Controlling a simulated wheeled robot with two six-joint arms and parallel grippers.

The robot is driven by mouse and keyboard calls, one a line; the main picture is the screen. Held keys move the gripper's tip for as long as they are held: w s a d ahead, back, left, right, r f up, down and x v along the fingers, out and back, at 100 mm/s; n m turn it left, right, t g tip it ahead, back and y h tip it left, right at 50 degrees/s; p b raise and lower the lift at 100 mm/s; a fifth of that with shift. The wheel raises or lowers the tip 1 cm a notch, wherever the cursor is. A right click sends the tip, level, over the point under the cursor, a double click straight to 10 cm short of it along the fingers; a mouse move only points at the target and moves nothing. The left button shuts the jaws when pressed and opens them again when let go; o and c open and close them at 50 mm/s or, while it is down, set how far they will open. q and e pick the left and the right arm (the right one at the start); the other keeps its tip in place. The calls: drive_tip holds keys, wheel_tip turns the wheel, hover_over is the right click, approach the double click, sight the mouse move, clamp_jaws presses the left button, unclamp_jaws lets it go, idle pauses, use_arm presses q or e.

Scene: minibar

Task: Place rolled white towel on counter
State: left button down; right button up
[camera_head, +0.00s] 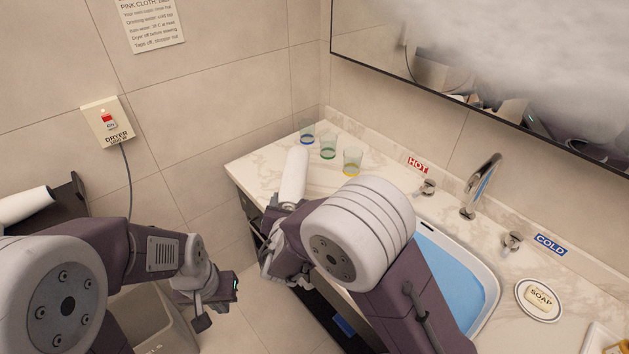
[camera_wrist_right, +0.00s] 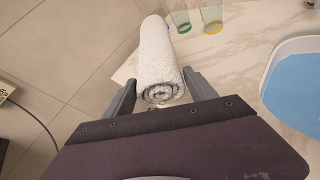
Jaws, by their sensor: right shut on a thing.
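The rolled white towel (camera_head: 293,175) shows as a pale roll at the left end of the marble counter (camera_head: 259,167). In the right wrist view the towel (camera_wrist_right: 158,55) has its spiral end towards me, between the two fingers of my right gripper (camera_wrist_right: 157,88). My right gripper (camera_head: 275,228) is shut on the towel at the counter's left front edge. I cannot tell whether the towel touches the counter. My left gripper (camera_head: 212,297) is low, left of the counter and away from the towel; its finger opening is unclear.
Blue-based (camera_head: 307,132), green-based (camera_head: 328,147) and yellow-based glasses (camera_head: 352,161) stand behind the towel. The blue basin (camera_head: 455,280), taps and soap dish (camera_head: 539,300) lie right. A dryer switch (camera_head: 108,122) is on the left wall. Bare marble lies around the towel.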

drive_tip(key=shift+d+r, duration=0.1)
drive_tip(key=x, duration=0.4)
drive_tip(key=a+f+x, duration=0.1)
drive_tip(key=x, duration=0.4)
drive_tip(key=f+p+x, duration=0.1)
drive_tip(key=x, duration=0.3)
drive_tip(key=shift+s+a+f, duration=0.15)
drive_tip(key=shift+a+f, duration=0.05)
drive_tip(key=shift+a, duration=0.2)
wheel_tip(320, 180, down, 3)
drive_tip(key=shift+s+f+p, duration=0.1)
drive_tip(key=shift+f+p, duration=0.05)
drive_tip(key=shift+p, duration=0.15)
drive_tip(key=shift+f, duration=0.4)
drive_tip(key=o, duration=1.6)
drive_tip(key=shift+c, duration=0.2)
